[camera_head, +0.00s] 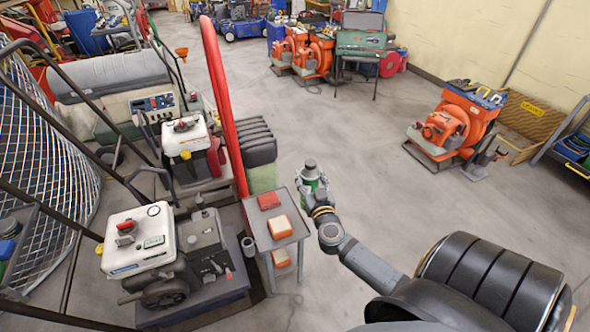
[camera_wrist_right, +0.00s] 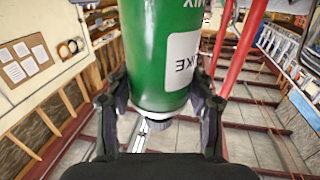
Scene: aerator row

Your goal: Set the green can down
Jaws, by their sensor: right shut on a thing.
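The green can (camera_wrist_right: 165,50) fills the top middle of the right wrist view, with a white label and a dark cap. In the head view the can (camera_head: 309,183) shows small, roughly upright, with its grey cap on top. My right gripper (camera_wrist_right: 158,98) is shut on it, one finger on each side. In the head view the right gripper (camera_head: 316,193) holds the can beside the right back corner of a small grey cart (camera_head: 264,240); I cannot tell its exact height. My left gripper is not in view.
A red block (camera_head: 269,200) and an orange-and-white block (camera_head: 280,227) lie on the cart top. Two white-topped engine machines (camera_head: 140,238) (camera_head: 186,134) stand left of it, with a tall red post (camera_head: 222,95) behind. Open floor (camera_head: 370,185) lies to the right. Orange machines stand farther back.

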